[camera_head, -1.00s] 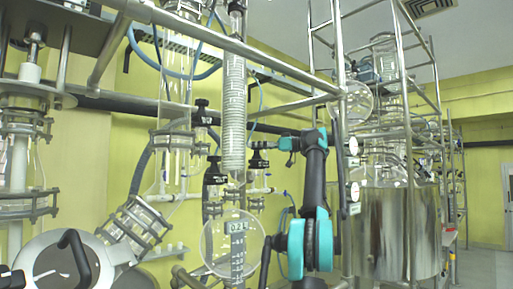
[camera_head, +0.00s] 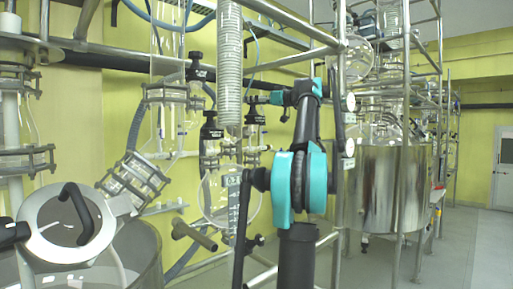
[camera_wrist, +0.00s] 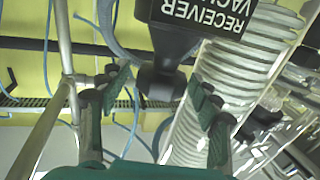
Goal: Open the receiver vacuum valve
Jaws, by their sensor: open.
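The receiver vacuum valve shows in the wrist view as a black body with a white-lettered label (camera_wrist: 197,14), upside down. Its dark round knob (camera_wrist: 160,78) lies between the two finger pads of my gripper (camera_wrist: 156,84). The fingers are spread, with a gap visible on each side of the knob. In the head view, my gripper (camera_head: 266,99) is beside a black valve (camera_head: 254,116), just right of the coiled glass column. Contact is too small to tell there.
The ribbed coil column (camera_head: 229,65) stands close to my gripper and also fills the right of the wrist view (camera_wrist: 225,85). Other black valves (camera_head: 211,134) stand to the left. A metal upright (camera_head: 340,120) is right of my arm. A round glass flask (camera_head: 226,197) hangs below.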

